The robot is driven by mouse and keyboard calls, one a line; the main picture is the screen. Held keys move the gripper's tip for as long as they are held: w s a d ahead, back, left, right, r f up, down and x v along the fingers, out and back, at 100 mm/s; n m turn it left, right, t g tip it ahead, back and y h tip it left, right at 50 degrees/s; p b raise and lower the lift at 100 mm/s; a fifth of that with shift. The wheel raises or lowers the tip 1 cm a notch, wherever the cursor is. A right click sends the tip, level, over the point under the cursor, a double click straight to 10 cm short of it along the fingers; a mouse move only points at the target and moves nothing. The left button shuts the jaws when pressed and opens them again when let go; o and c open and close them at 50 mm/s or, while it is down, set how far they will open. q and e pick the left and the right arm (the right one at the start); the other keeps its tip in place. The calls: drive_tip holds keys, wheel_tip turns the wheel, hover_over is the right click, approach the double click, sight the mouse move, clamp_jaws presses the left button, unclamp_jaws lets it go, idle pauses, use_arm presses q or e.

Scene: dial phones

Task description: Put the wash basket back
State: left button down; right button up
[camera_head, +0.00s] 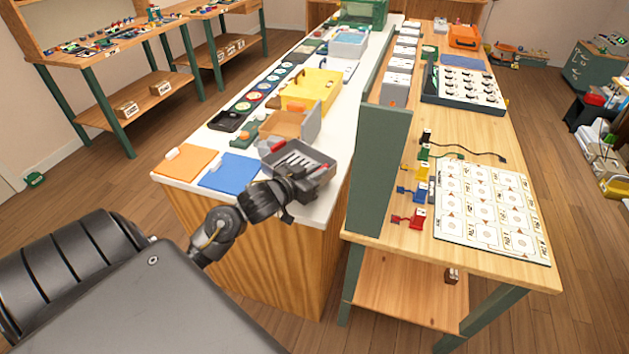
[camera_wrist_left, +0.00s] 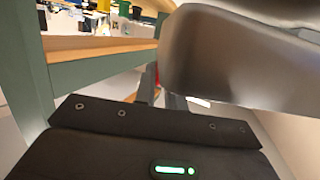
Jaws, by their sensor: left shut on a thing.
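A grey open basket (camera_head: 297,153) with pale slat-like parts inside, which I take for the wash basket, is at the near right corner of the white counter (camera_head: 327,206). My left gripper (camera_head: 318,182) is at its near right side and is shut on it; the fingertips are partly hidden. In the left wrist view, a large smooth grey surface (camera_wrist_left: 235,55) fills the upper right, close to the fingers (camera_wrist_left: 165,98). A small red part (camera_wrist_left: 154,76) shows beside them. I cannot tell whether the basket touches the counter. My right gripper is not in view.
An orange mat (camera_head: 187,163) and a blue mat (camera_head: 231,172) lie left of the basket. A brown and grey bin (camera_head: 291,126) and a yellow bin (camera_head: 312,88) stand behind it. A green divider (camera_head: 378,160) rises close on the right, before the wooden workbench (camera_head: 500,265).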

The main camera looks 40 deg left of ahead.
use_arm(q)
drive_tip(key=shift+f, duration=1.8)
drive_tip(key=shift+f, duration=0.15)
drive_tip(key=c, duration=1.5)
unclamp_jaws()
